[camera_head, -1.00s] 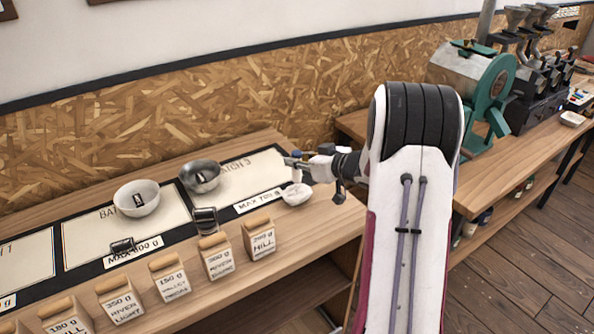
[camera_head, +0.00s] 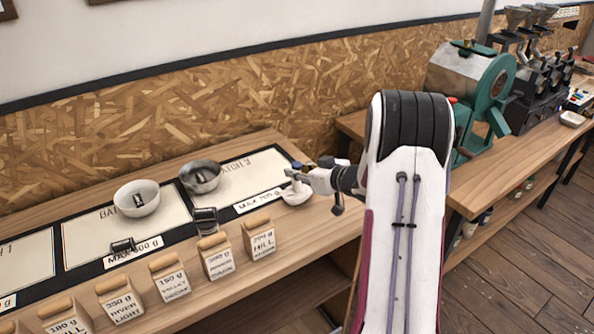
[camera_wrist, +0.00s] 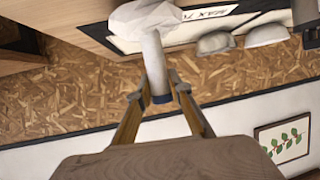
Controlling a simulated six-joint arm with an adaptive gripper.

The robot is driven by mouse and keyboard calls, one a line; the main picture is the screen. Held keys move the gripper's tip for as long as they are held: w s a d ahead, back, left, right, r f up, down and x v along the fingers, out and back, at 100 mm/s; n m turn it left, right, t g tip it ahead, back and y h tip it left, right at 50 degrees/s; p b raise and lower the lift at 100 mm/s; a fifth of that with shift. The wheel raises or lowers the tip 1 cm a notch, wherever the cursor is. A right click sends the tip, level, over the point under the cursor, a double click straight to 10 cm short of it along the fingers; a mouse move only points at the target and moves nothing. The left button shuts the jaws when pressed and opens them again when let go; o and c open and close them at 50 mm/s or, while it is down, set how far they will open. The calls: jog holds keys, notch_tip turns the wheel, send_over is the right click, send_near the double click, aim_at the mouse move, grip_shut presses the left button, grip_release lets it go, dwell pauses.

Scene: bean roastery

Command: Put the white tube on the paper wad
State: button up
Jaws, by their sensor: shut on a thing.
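My gripper (camera_wrist: 159,96) is shut on the white tube (camera_wrist: 154,58), which has a dark blue end between the fingers. In the wrist view the tube's far end overlaps the crumpled white paper wad (camera_wrist: 128,22); I cannot tell whether they touch. In the head view the wad (camera_head: 296,194) lies on the wooden table near its right end, beside the label strip. My gripper (camera_head: 297,170) is just above it there, and the tube shows only as a small pale piece between them.
A metal bowl (camera_head: 204,170) and a white bowl (camera_head: 137,191) stand on the mats to the left. Bare table lies right of the wad.

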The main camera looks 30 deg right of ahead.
jog(key=shift+f, duration=0.1)
jog(key=o, duration=0.9)
jog(key=shift+r, duration=0.2)
jog(key=v, duration=1.2)
